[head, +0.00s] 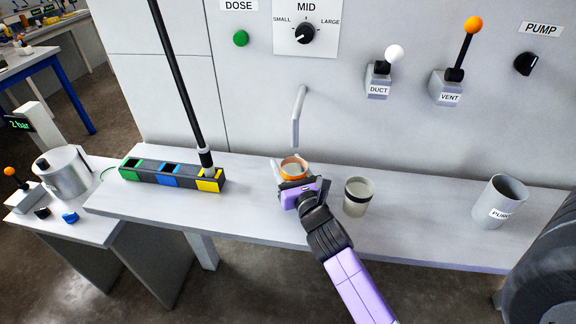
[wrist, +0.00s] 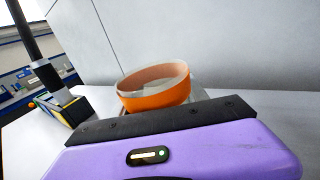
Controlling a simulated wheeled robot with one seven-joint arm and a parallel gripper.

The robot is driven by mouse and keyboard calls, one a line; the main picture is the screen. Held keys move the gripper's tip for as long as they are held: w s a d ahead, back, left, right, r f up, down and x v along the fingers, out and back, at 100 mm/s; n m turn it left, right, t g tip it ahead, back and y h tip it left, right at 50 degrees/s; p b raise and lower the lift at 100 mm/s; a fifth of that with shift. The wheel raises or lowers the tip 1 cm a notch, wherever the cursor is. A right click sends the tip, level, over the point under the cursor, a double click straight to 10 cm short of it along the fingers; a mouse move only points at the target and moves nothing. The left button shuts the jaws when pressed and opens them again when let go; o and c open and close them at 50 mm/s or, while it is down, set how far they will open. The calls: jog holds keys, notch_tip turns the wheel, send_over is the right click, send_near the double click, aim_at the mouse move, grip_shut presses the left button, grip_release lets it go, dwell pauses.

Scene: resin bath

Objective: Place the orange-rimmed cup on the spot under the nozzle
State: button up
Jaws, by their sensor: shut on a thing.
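The orange-rimmed cup (head: 294,167) is on or just above the bench, below the nozzle (head: 298,112) on the wall panel. I cannot tell whether its base touches the bench. My gripper (head: 290,184) is shut on the cup from the front. In the wrist view the orange rim of the cup (wrist: 155,95) shows behind the dark edge of my purple gripper (wrist: 165,118). The cup's lower part and the spot beneath it are hidden by my gripper. The cup looks close to upright.
A dark-rimmed cup (head: 358,197) stands close to the right of my gripper. A grey labelled container (head: 499,202) is further right. A block with green, blue and yellow sockets (head: 143,175) lies left, with a black pole in the yellow one.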

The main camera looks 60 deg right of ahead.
jog(key=shift+f, duration=0.2)
jog(key=o, duration=1.3)
jog(key=shift+o, duration=0.2)
jog(key=shift+r, duration=0.1)
jog(key=shift+r, duration=0.15)
jog(key=shift+s+a, duration=0.2)
jog(key=shift+s, duration=0.05)
jog(key=b+v, duration=0.3)
jog(key=v, duration=0.7)
jog(key=shift+d, duration=0.1)
jog(key=shift+b+v, duration=0.4)
jog(key=shift+v, duration=0.4)
